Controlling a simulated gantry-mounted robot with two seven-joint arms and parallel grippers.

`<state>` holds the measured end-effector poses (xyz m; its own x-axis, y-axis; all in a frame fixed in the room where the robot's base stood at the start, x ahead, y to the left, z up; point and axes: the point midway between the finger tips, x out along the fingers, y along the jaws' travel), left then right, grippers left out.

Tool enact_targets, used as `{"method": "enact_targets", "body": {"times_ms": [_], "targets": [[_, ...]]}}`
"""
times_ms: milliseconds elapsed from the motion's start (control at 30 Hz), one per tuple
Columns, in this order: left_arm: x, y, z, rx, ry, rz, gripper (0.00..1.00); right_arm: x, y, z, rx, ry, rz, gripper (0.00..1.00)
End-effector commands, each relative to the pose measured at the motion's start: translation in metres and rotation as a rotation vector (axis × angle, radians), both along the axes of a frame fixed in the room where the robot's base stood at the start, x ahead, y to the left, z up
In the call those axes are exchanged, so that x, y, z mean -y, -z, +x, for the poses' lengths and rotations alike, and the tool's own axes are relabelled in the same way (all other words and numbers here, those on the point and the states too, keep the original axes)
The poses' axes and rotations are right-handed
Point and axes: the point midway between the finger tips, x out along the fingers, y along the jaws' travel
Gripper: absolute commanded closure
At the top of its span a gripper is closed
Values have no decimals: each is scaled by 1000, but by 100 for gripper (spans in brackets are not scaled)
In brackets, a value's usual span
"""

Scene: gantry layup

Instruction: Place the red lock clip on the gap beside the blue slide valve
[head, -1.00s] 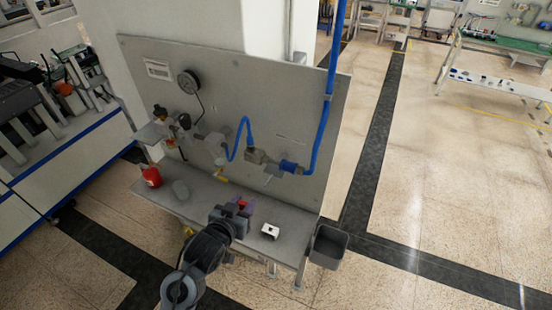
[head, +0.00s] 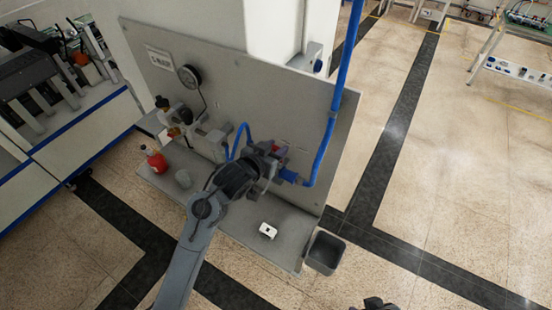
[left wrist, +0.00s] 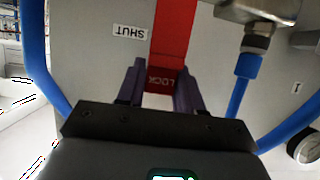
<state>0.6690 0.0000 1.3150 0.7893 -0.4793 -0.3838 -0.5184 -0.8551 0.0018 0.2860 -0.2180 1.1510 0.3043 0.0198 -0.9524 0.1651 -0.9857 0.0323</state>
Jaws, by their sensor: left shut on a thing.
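The red lock clip (left wrist: 174,35) is a long red bar with white LOCK lettering, upside down in the left wrist view. My left gripper (left wrist: 160,84) is shut on its lettered end with purple fingers. In the head view this gripper (head: 280,152) is in front of the upright panel, just above the blue slide valve (head: 289,175). Only a small red patch of the clip shows there. My arm hides part of the pipe fitting beside the valve, and I cannot make out the gap. A dark part of my right gripper (head: 374,303) shows at the bottom edge.
The grey panel (head: 225,95) stands behind a bench shelf (head: 215,215). A grey bin (head: 325,252) hangs at the right end. A blue hose (head: 327,140) runs up the panel.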

Motion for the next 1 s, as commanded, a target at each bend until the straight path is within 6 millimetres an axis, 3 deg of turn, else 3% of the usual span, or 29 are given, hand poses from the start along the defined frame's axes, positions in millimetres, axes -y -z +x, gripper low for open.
{"method": "enact_targets", "body": {"times_ms": [500, 933, 967, 1000], "targets": [[0, 45, 0, 1, 1, -1, 94, -1, -9, -1, -2, 2, 4, 57], [0, 51, 0, 1, 0, 0, 94, 2, -8, 0, 1, -4, -7, 57], [0, 52, 0, 1, -1, 1, 63, 2, -8, 0, 1, -4, -7, 57], [0, 51, 0, 2, -1, 1, 56, 2, -8, 0, 1, -4, -7, 57]]}}
